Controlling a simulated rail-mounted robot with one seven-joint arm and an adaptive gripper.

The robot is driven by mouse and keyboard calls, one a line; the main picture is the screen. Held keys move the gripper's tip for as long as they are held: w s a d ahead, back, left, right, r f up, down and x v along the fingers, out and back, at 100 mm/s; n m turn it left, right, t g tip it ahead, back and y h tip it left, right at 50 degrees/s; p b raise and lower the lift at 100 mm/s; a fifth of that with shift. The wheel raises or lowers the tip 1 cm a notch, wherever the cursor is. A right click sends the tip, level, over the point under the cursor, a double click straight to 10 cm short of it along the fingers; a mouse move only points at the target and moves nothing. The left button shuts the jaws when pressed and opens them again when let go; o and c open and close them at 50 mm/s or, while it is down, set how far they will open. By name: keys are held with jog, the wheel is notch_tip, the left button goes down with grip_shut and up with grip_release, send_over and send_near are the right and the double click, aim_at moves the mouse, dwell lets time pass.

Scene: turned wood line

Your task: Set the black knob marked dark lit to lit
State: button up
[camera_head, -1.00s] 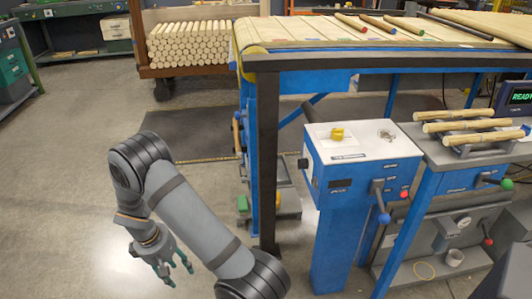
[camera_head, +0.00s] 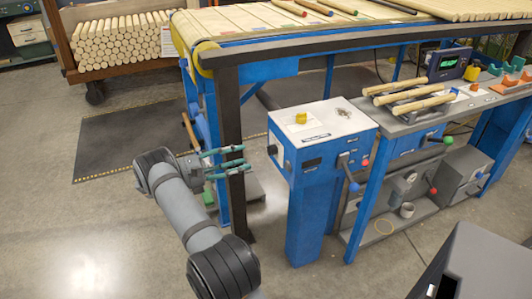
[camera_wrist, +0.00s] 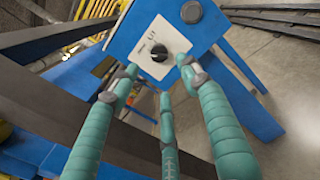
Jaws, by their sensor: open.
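The black knob (camera_wrist: 159,53) sits on a white label plate on the blue face of a control box (camera_wrist: 160,25) in the wrist view. Small lettering is beside it, too small to read surely, and I cannot tell which mark the knob points to. In the head view the knob (camera_head: 272,149) is on the left side of the blue box (camera_head: 330,150). My gripper (camera_head: 245,158) has teal fingers, spread open and empty, left of the knob and pointing towards it. In the wrist view my gripper (camera_wrist: 158,75) shows its fingertips around and below the knob, apparently not touching it.
A dark post (camera_head: 231,155) of the conveyor frame stands close by my gripper. Open floor lies at the left.

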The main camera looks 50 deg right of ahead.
aim_at(272, 150)
jog(key=x, duration=1)
jog(key=shift+a, duration=0.1)
jog(key=c, duration=0.3)
jog(key=c, duration=0.8)
jog(key=shift+s+f, duration=0.1)
jog(key=shift+a+m, duration=0.1)
jog(key=shift+m, duration=0.3)
jog(key=m+b, duration=0.2)
jog(key=m, duration=0.3)
jog(key=shift+f+m, duration=0.1)
jog(key=shift+m, duration=0.2)
jog(key=shift+c, duration=0.3)
jog(key=shift+w+m+b, duration=0.1)
jog(key=shift+m+b, duration=0.5)
jog(key=shift+m, duration=0.75)
jog(key=shift+w+m+b, duration=0.15)
jog(key=shift+m+b, duration=0.45)
jog(key=shift+m, duration=0.75)
jog(key=shift+r, duration=0.25)
